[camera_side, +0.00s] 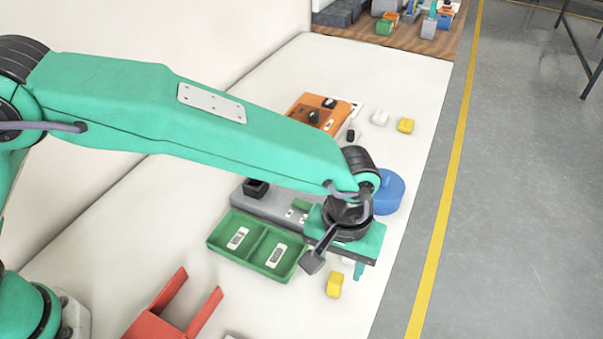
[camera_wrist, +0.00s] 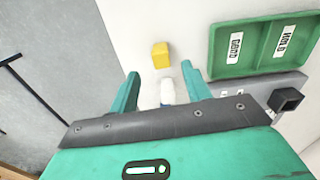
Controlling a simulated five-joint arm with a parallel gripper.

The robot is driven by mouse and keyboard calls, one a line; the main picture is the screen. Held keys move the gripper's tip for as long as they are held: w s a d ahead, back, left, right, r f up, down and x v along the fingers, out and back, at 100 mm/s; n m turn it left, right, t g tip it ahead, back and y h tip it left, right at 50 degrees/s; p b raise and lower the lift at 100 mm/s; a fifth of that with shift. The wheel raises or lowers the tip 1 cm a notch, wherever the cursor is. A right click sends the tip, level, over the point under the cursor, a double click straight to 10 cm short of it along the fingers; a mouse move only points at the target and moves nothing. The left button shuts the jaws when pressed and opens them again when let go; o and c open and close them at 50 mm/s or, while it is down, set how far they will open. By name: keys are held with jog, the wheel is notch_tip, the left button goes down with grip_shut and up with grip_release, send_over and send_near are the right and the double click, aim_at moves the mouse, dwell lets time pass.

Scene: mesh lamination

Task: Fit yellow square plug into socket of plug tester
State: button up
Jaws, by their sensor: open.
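A yellow plug (camera_side: 334,285) lies on the white table just in front of my gripper (camera_side: 350,268). In the wrist view the yellow plug (camera_wrist: 160,55) is beyond the open fingers of my gripper (camera_wrist: 160,73), not between them. A white plug-like piece (camera_wrist: 167,92) sits between the fingers, apparently untouched. A grey box (camera_side: 270,206) with a black square socket (camera_side: 256,188) stands behind the gripper; it seems to be the plug tester. The socket (camera_wrist: 285,99) also shows in the wrist view. My arm and gripper hide the box's right part.
A green two-compartment tray (camera_side: 216,235) with labels lies beside the grey box. A blue round thing (camera_side: 390,192) stands behind my wrist. Further back are an orange device (camera_side: 308,106), a white piece (camera_side: 380,118) and another yellow piece (camera_side: 405,125). A red forked stand (camera_side: 170,288) is in front.

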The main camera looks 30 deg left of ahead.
aim_at(337, 277)
jog(key=shift+f, duration=1.3)
jog(key=shift+w+a+f, duration=0.1)
jog(key=shift+f, duration=2.5)
grip_shut()
jog(key=shift+r, duration=0.1)
